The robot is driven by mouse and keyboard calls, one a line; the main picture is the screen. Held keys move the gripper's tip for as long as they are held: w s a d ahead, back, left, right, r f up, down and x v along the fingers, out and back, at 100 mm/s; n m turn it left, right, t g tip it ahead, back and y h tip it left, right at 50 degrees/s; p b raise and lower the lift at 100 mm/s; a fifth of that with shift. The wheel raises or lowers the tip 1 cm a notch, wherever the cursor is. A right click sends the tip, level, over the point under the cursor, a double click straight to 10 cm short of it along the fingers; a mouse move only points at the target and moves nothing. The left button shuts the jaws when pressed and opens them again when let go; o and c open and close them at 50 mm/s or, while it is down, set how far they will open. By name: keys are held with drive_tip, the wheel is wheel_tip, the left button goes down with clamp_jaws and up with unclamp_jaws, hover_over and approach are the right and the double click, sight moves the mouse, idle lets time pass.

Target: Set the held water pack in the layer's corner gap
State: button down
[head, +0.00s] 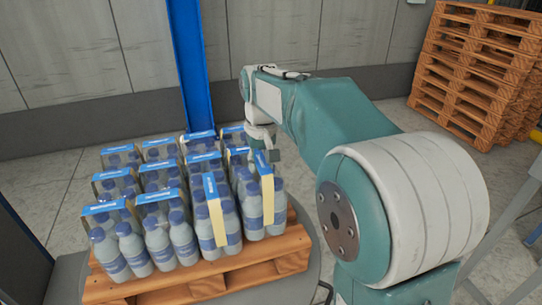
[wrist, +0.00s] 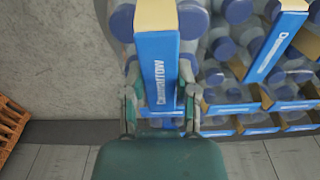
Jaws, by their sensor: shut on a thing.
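My gripper (wrist: 160,108) has one finger on each side of the blue-and-cream carry strip of the held water pack (wrist: 157,72). In the head view my gripper (head: 266,145) is at the top of this pack (head: 254,212), which has blue-capped bottles and stands upright at the right front of the layer. Its neighbour, another pack with a cream-sided strip (head: 216,215), is close on its left. The pack's base is close to the pallet (head: 262,272); I cannot tell whether it touches. The gap below it is hidden.
Several more water packs (head: 118,240) fill the layer to the left and behind; some also show at the right of the wrist view (wrist: 240,55). A blue post (head: 187,65) rises behind the pallet. Stacked empty pallets (head: 470,70) stand at the back right.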

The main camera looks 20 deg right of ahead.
sight(258, 174)
drive_tip(key=shift+w+a+f, duration=0.1)
drive_tip(key=shift+w+f, duration=0.05)
drive_tip(key=shift+w+a+f, duration=0.1)
drive_tip(key=shift+w+f, duration=0.05)
drive_tip(key=shift+f, duration=0.8)
drive_tip(key=shift+w+a+f, duration=0.1)
drive_tip(key=shift+f, duration=0.8)
drive_tip(key=shift+c, duration=1.9)
unclamp_jaws()
drive_tip(key=shift+f, duration=0.15)
